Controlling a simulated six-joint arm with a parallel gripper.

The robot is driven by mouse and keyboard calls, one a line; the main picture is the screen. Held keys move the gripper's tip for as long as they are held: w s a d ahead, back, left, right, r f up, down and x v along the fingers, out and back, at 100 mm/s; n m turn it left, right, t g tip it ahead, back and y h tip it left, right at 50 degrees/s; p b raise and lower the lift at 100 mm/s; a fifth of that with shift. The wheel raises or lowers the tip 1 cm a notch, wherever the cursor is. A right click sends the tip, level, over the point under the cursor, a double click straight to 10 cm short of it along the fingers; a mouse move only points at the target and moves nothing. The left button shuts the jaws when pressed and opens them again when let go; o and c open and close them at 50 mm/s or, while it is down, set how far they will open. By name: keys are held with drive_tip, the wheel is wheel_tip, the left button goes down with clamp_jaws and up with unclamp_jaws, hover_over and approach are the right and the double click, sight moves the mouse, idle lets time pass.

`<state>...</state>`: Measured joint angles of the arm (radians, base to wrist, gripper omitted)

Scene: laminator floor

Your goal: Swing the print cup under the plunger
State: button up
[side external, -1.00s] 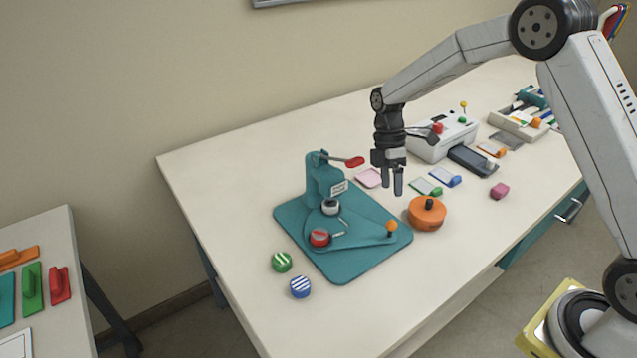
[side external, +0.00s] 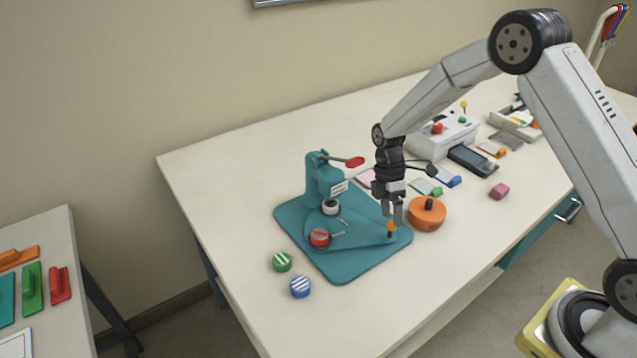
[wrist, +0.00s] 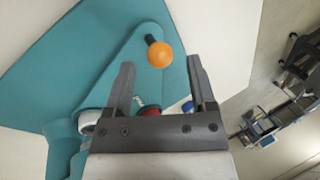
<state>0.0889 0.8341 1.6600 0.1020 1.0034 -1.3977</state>
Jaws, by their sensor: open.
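The teal press stands on a teal base plate (side external: 345,270), with a post (side external: 322,180) and a red-tipped lever (side external: 354,162). A red-topped round cup (side external: 319,238) sits on the press's flat swing plate (side external: 350,234), away from the post. A white round part (side external: 330,207) is below the post's head; I cannot tell whether it is a cup or the plunger. The swing plate's far end carries an orange ball knob (wrist: 160,54). My gripper (side external: 392,217) is open and empty, close above the knob. In the wrist view the knob lines up between the fingers, just past their tips.
An orange round tool (side external: 427,214) stands close right of the press base. Green-striped (side external: 282,262) and blue-striped (side external: 300,287) round pieces lie at the front left. A white laminator (side external: 443,137) and small cards lie behind. The table's front is clear.

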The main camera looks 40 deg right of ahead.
drive_tip(key=shift+x, duration=0.9)
clamp_jaws()
idle(0.9)
